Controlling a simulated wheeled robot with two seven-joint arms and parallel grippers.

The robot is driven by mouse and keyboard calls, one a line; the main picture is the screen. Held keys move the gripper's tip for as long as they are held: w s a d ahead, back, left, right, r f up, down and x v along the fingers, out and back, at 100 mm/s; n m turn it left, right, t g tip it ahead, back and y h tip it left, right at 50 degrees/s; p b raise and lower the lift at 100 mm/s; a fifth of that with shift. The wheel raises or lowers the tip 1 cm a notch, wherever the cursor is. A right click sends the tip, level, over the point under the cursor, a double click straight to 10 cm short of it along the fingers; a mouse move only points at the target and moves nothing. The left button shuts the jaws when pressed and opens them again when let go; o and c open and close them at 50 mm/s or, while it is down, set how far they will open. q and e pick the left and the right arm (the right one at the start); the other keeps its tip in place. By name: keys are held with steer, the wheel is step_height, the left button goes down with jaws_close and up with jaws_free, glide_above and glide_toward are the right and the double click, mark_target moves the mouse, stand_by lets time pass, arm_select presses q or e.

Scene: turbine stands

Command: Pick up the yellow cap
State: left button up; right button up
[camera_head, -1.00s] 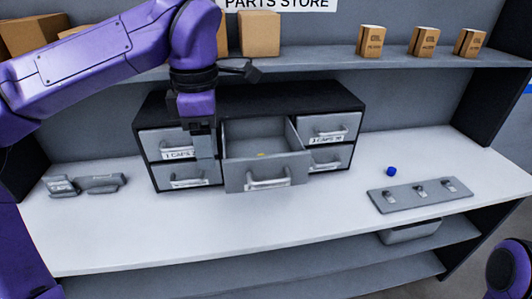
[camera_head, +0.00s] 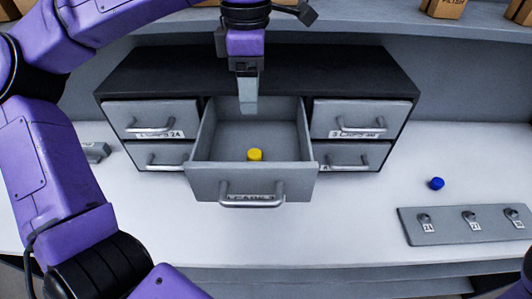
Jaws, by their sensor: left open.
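The yellow cap (camera_head: 255,155) lies inside the open middle drawer (camera_head: 238,183), on its floor near the front panel. My left gripper (camera_head: 248,104) points down over the back part of that drawer, above and behind the cap and apart from it. Its jaws are open and empty, seen nearly edge-on. The drawer sticks out of a dark cabinet (camera_head: 330,68). My right gripper does not show; only a small piece of purple arm is at the lower right edge.
Closed drawers with bar handles flank the open one. A blue cap (camera_head: 437,184) lies on the white worktop (camera_head: 350,220) at right, near a grey plate (camera_head: 450,230) with several numbered fittings. A shelf with boxes (camera_head: 444,8) runs above. The worktop front is clear.

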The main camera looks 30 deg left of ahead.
arm_select(q)
steer(key=b, duration=0.4)
glide_above(254, 153)
step_height(254, 153, down, 5)
step_height(254, 153, down, 11)
steer(key=shift+r+p, duration=0.15)
steer(key=shift+p, duration=0.4)
jaws_close()
